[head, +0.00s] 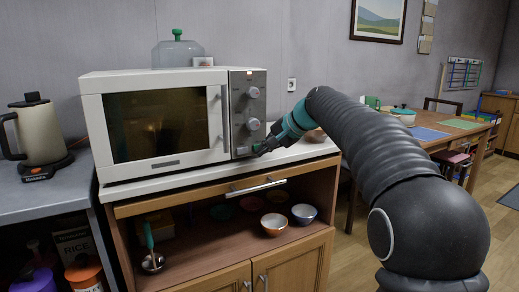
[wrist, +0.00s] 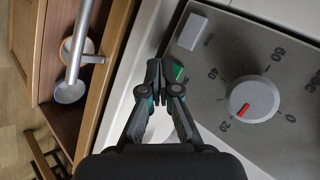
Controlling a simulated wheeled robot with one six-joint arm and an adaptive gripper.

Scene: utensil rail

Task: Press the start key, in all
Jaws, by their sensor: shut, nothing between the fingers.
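The white microwave (head: 88,122) stands on the cabinet top with its door shut. Its grey control panel (head: 236,86) has two dials and keys low down. In the wrist view a small green key (wrist: 178,72) and a larger pale key (wrist: 192,32) sit on the panel near a dial (wrist: 250,99) with a red pointer. I take the green one for the start key; its marking is hidden or unreadable. My gripper (head: 260,149) is shut and empty at the panel's lower right corner. In the wrist view its fingertips (wrist: 155,69) are close beside the green key, partly covering it. I cannot tell whether they touch.
A kettle (head: 41,135) stands on the left counter. A glass dome (head: 178,52) sits on the microwave. Below, a drawer handle (head: 256,186) sticks out above an open shelf with bowls (head: 274,224). A dining table (head: 440,131) stands at the right, with free floor beside it.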

